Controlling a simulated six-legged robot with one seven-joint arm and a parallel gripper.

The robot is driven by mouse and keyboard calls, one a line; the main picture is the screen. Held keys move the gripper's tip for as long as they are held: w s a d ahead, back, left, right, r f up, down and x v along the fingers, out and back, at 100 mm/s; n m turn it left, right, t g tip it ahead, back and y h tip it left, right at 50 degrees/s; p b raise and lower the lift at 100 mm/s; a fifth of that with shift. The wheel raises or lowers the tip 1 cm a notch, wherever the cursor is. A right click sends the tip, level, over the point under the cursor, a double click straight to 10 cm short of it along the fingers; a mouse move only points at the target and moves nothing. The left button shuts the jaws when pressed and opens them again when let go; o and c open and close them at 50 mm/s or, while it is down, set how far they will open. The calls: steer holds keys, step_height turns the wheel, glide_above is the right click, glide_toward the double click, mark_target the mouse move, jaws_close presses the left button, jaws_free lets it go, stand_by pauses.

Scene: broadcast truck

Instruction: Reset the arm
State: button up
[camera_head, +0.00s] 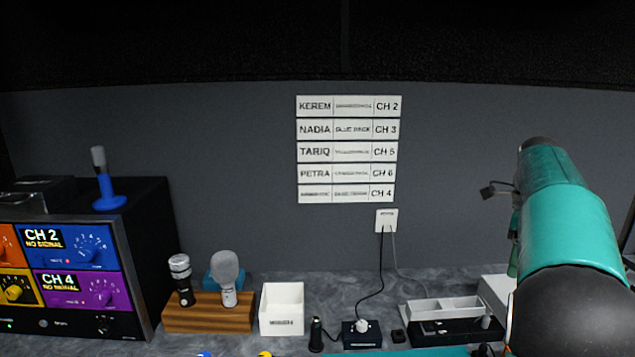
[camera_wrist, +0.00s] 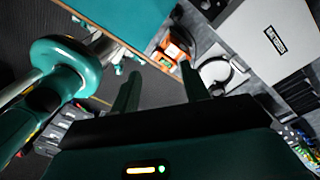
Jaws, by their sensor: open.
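My arm, teal with a black joint, rises at the right of the head view, and its gripper end does not show clearly there. My gripper (camera_wrist: 160,88) shows in the wrist view as two dark green fingers standing apart, open, with nothing between them. Beyond the fingers lie a dark floor and the edge of a teal surface (camera_wrist: 125,18). The fingers appear clear of everything around them.
In the head view, a rack with coloured channel panels (camera_head: 70,265) stands left. A wooden block (camera_head: 209,313) holds microphones. A white box (camera_head: 282,309), a black knob box (camera_head: 361,334) and a grey tray (camera_head: 443,308) line the counter. Name strips (camera_head: 348,151) hang on the wall.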

steer(key=s+a+n+t, duration=0.4)
steer(key=s+a+n, duration=0.9)
steer(key=a+n, duration=0.15)
steer(key=s+a+f+n+t, duration=0.2)
steer(key=s+a+f+n, duration=0.6)
steer(key=s+a+n, duration=0.2)
steer(key=shift+s+n+t, duration=0.3)
steer(key=shift+s+n, duration=0.3)
steer(key=shift+n, duration=0.15)
steer(key=shift+d+f, duration=0.1)
